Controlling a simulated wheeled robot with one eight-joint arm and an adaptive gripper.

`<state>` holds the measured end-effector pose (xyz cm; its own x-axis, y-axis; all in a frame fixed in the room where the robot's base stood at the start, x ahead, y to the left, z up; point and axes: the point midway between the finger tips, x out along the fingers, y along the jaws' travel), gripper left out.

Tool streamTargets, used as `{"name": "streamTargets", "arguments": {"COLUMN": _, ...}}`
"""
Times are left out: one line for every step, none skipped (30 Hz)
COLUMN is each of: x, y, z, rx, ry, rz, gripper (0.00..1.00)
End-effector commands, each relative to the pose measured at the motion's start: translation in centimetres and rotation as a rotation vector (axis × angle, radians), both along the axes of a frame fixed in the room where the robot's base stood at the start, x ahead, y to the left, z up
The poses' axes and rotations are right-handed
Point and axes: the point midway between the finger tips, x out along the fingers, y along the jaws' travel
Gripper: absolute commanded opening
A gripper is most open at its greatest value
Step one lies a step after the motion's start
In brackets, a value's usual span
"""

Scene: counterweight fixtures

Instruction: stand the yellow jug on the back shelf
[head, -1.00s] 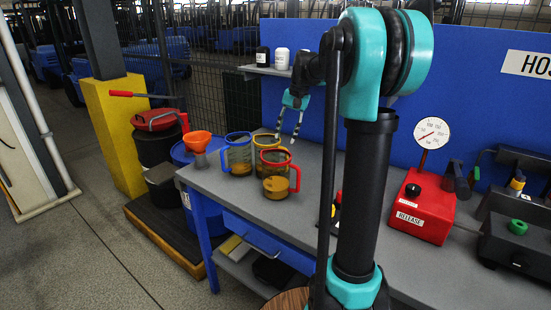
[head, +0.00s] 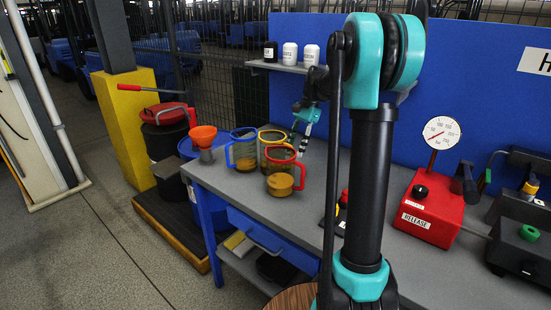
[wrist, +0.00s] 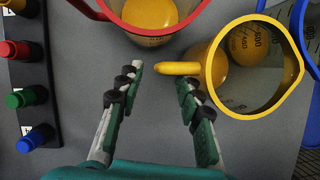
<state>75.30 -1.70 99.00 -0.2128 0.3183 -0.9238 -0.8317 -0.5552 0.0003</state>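The yellow jug (head: 264,146) stands on the grey bench behind the red jug (head: 281,182) and to the right of the blue jug (head: 242,152). In the wrist view the yellow jug (wrist: 250,65) is at the upper right, its handle pointing left. My gripper (wrist: 160,78) is open and empty; the handle's end lies between or just beyond its fingertips, with no grip visible. In the head view my gripper (head: 299,141) is low beside the jug's right side. The back shelf (head: 283,68) runs along the blue panel, partly hidden by my arm.
The red jug (wrist: 150,25) is close ahead of my left finger. A row of coloured knobs (wrist: 25,97) is on the left. An orange funnel (head: 203,136) is at the bench's left end.

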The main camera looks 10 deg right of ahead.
Motion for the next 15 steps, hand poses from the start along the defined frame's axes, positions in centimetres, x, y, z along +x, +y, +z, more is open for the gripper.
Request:
{"name": "streamTargets", "arguments": {"x": -0.1, "y": 0.1, "z": -0.4, "rx": 0.000, "ry": 0.000, "rz": 0.001, "gripper": 0.36}}
{"name": "streamTargets", "arguments": {"x": -0.1, "y": 0.2, "z": -0.8, "rx": 0.000, "ry": 0.000, "rz": 0.001, "gripper": 0.36}}
{"name": "streamTargets", "arguments": {"x": -0.2, "y": 0.4, "z": -1.3, "rx": 0.000, "ry": 0.000, "rz": 0.001, "gripper": 0.36}}
{"name": "streamTargets", "arguments": {"x": -0.3, "y": 0.5, "z": -1.7, "rx": 0.000, "ry": -0.001, "rz": 0.002, "gripper": 0.36}}
{"name": "streamTargets", "arguments": {"x": -0.4, "y": 0.6, "z": -2.2, "rx": 0.000, "ry": 0.000, "rz": 0.001, "gripper": 0.36}}
{"name": "streamTargets", "arguments": {"x": -0.5, "y": 0.8, "z": -2.7, "rx": 0.000, "ry": 0.000, "rz": 0.001, "gripper": 0.36}}
{"name": "streamTargets", "arguments": {"x": -0.6, "y": 0.9, "z": -3.1, "rx": 0.000, "ry": 0.000, "rz": 0.001, "gripper": 0.36}}
{"name": "streamTargets", "arguments": {"x": -0.7, "y": 1.0, "z": -3.5, "rx": 0.000, "ry": 0.000, "rz": 0.001, "gripper": 0.36}}
{"name": "streamTargets", "arguments": {"x": -0.8, "y": 1.2, "z": -3.9, "rx": 0.000, "ry": 0.000, "rz": 0.001, "gripper": 0.36}}
{"name": "streamTargets", "arguments": {"x": -0.9, "y": 1.2, "z": -4.2, "rx": 0.000, "ry": 0.000, "rz": 0.000, "gripper": 0.36}}
{"name": "streamTargets", "arguments": {"x": -0.9, "y": 1.3, "z": -4.4, "rx": 0.000, "ry": 0.000, "rz": 0.000, "gripper": 0.36}}
{"name": "streamTargets", "arguments": {"x": -1.0, "y": 1.4, "z": -4.6, "rx": 0.000, "ry": 0.000, "rz": 0.000, "gripper": 0.36}}
{"name": "streamTargets", "arguments": {"x": -1.0, "y": 1.4, "z": -4.7, "rx": 0.000, "ry": 0.000, "rz": 0.000, "gripper": 0.36}}
{"name": "streamTargets", "arguments": {"x": -1.0, "y": 1.4, "z": -4.7, "rx": 0.000, "ry": 0.000, "rz": 0.000, "gripper": 0.36}}
{"name": "streamTargets", "arguments": {"x": -1.0, "y": 1.5, "z": -4.8, "rx": 0.000, "ry": 0.000, "rz": 0.000, "gripper": 0.36}}
